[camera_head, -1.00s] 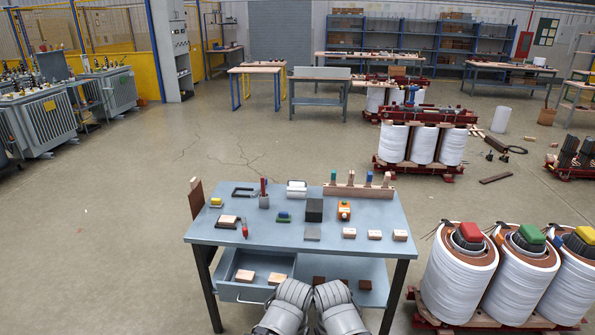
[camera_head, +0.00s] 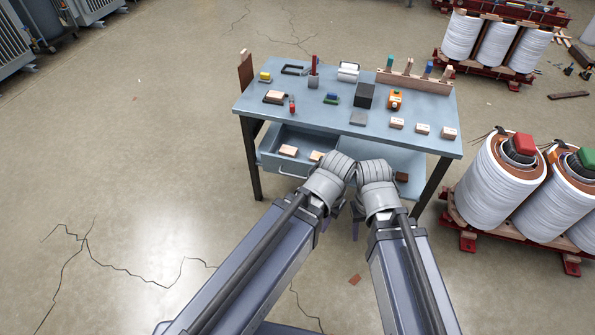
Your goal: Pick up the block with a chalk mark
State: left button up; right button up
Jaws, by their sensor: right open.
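Three pale wooden blocks stand in a row at the table's front right: the left block (camera_head: 397,123), the middle block (camera_head: 422,129) and the right block (camera_head: 449,133). Two similar blocks lie in the open drawer: one block (camera_head: 288,150) and another block (camera_head: 316,156), partly behind my arm. The blocks are too small for me to tell which bears a chalk mark. My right gripper (camera_head: 355,229) hangs below its wrist in front of the table, open and away from the blocks. My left gripper (camera_head: 325,224) is mostly hidden by its arm; its jaws are unclear.
The blue-grey table (camera_head: 300,112) also carries a dark block (camera_head: 364,95), an orange device (camera_head: 394,99) and a wooden rack (camera_head: 415,80). The drawer (camera_head: 270,143) juts out at front left. White coils (camera_head: 490,185) stand at right. Open floor lies at left.

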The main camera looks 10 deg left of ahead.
aim_at(285, 150)
jog(key=i+j, duration=0.3)
jog(key=i, duration=0.25)
jog(key=i+j, duration=0.3)
jog(key=i, duration=0.25)
